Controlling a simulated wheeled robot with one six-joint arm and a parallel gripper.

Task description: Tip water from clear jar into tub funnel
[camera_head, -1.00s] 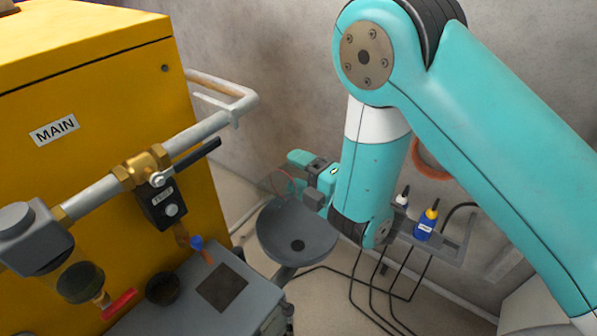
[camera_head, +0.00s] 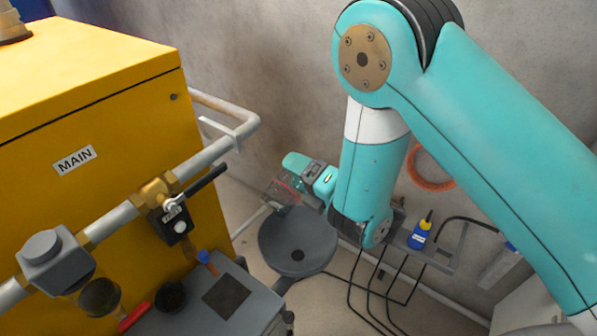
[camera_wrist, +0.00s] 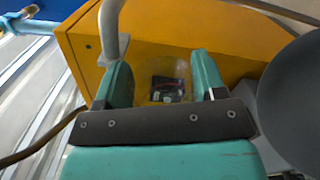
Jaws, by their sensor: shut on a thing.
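The clear jar (camera_head: 282,188) is see-through with a red mark, and it is held up in the air left of my wrist. My gripper (camera_head: 291,183) is shut on it. In the wrist view the jar (camera_wrist: 168,72) is a faint clear shape between my two teal fingers (camera_wrist: 160,75). The tub funnel (camera_head: 312,255) is a wide, dark grey round dish with a dark hole; it sits just below the jar. Its rim fills the right edge of the wrist view (camera_wrist: 292,105). The jar looks tilted, but its exact angle and any water in it are hard to make out.
The yellow MAIN cabinet (camera_head: 105,115) with a grey pipe (camera_head: 110,232) and valve stands at the left. A grey box (camera_head: 205,318) is below it. A blue bottle (camera_head: 420,236) sits on a wall shelf to the right. Black cables hang below the shelf.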

